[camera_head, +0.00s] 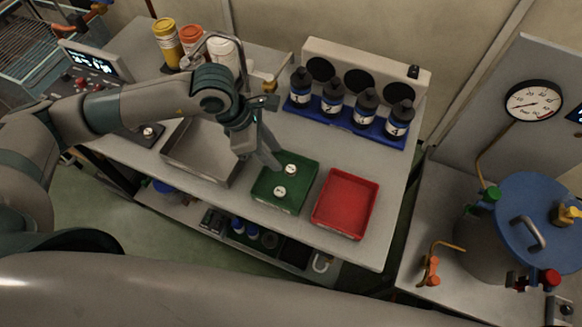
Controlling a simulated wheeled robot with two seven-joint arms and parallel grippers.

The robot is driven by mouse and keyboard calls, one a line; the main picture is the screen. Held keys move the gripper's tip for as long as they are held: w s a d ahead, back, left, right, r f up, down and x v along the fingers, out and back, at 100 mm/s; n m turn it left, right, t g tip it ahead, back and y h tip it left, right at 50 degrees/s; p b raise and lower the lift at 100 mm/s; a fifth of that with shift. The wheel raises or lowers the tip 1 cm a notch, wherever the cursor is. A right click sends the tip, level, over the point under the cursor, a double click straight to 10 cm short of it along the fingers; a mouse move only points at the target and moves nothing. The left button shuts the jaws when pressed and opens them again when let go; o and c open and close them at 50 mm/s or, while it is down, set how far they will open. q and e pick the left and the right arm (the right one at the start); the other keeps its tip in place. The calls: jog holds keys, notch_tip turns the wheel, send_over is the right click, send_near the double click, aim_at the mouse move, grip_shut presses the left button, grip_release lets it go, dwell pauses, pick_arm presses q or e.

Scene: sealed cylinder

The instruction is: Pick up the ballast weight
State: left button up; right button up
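Two small round silvery pieces that look like weights lie in the green tray (262,199). One, the far weight (291,170), is toward the tray's back, and the other, the near weight (280,191), is toward its middle. I cannot tell which of them is the ballast weight. My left gripper (260,161) points down over the tray's back left edge, just left of the far weight. Its two fingers look spread apart, with nothing visible between them. My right gripper is out of view.
A red tray (345,203) stands right of the green one, and a grey metal tray (201,150) left. Behind are dark bottles (366,108) in a blue rack (345,125). A vessel with a blue lid (545,215) stands right. Bench space in front of the bottles is clear.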

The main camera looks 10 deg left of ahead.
aim_at(290, 169)
pick_arm(q)
jog(key=shift+x, duration=0.85)
jog(key=shift+d+p, duration=0.1)
jog(key=shift+p, duration=0.25)
jog(key=shift+p+x, duration=0.9)
jog(key=shift+d+p+x, duration=0.2)
jog(key=shift+p+x, duration=0.35)
jog(key=shift+x, duration=0.5)
jog(key=shift+w+d+f, duration=0.15)
jog(key=shift+d+f, duration=0.05)
jog(key=shift+f, duration=0.35)
grip_shut()
